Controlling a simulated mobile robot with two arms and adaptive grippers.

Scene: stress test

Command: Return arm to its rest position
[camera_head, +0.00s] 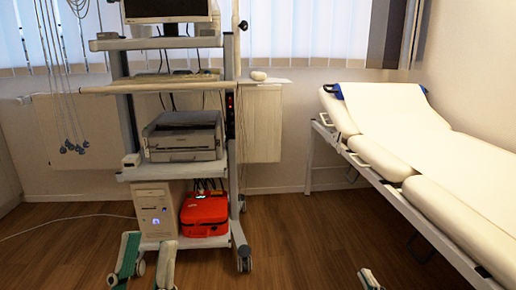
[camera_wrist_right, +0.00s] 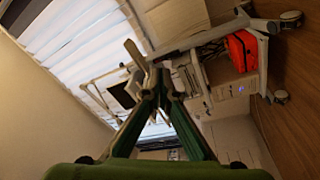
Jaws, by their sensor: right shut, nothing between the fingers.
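My left gripper (camera_head: 149,243) shows at the bottom of the head view, left of the middle. Its two green and pale fingers stand apart with nothing between them. My right gripper (camera_head: 367,274) shows only as a small tip at the bottom edge, over the wooden floor near the couch. In the right wrist view my right gripper (camera_wrist_right: 150,72) has its green fingers meeting at the tips, shut and empty. That view is turned sideways. Most of both arms is out of view.
A wheeled trolley (camera_head: 232,160) holds a monitor (camera_head: 168,8), a printer (camera_head: 184,137), a computer tower (camera_head: 155,208) and a red case (camera_head: 205,215). A padded couch (camera_head: 440,200) stands on the right. The floor (camera_head: 300,235) between them is clear.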

